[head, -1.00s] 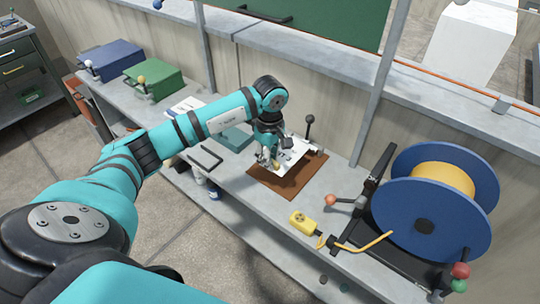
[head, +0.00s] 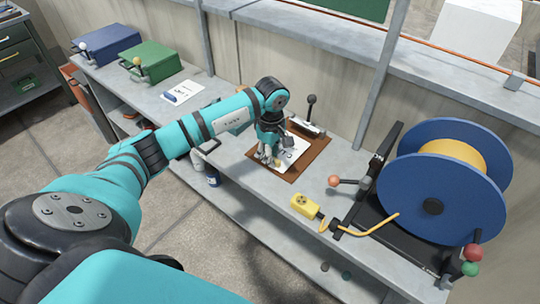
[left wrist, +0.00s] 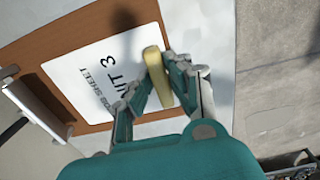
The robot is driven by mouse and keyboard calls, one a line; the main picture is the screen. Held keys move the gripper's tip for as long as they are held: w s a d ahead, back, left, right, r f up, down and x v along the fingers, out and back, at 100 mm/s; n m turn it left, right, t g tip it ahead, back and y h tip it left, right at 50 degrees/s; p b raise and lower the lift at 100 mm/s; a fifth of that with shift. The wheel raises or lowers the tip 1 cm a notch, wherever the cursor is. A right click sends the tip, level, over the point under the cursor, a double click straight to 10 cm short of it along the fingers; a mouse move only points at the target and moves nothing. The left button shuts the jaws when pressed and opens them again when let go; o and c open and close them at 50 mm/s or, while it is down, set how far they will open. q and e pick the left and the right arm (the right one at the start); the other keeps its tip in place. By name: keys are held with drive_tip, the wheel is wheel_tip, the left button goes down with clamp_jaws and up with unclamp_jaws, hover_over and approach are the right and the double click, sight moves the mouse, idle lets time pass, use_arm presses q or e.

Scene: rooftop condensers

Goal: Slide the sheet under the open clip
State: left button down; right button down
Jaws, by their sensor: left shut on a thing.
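A white sheet (head: 291,157) printed "JOB SHEET UNIT 3" lies over a brown board (head: 321,148) on the bench; the sheet (left wrist: 100,75) fills much of the left wrist view. A pale yellow tab (left wrist: 157,75) is at the sheet's near edge. My left gripper (head: 268,158) is shut on this tab; its fingers (left wrist: 160,90) sit either side of it. The clip (head: 306,127), with a black-knobbed lever (head: 311,102), is at the board's far end. In the left wrist view, a brown strip shows between the sheet and the clip (left wrist: 35,108). My right gripper is out of view.
A blue cable reel (head: 430,170) and a yellow device (head: 305,206) are on the bench to the right. Green (head: 155,62) and blue (head: 107,45) boxes and a paper (head: 184,92) are to the left. A metal post (head: 380,75) rises behind.

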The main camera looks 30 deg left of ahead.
sight(280, 154)
use_arm(q)
drive_tip(key=shift+w+d+f+b, duration=0.15)
drive_tip(key=shift+w+b, duration=0.35)
drive_tip(key=shift+w, duration=0.25)
drive_tip(key=shift+w+f+b, duration=0.15)
drive_tip(key=shift+w+b, duration=0.35)
drive_tip(key=shift+w, duration=0.2)
drive_tip(key=shift+w+r+b, duration=0.1)
drive_tip(key=shift+w+b, duration=0.3)
drive_tip(key=shift+w, duration=0.15)
drive_tip(key=shift+f+b, duration=0.4)
drive_tip(key=shift+s, duration=0.1)
drive_tip(key=c, duration=1.2)
unclamp_jaws()
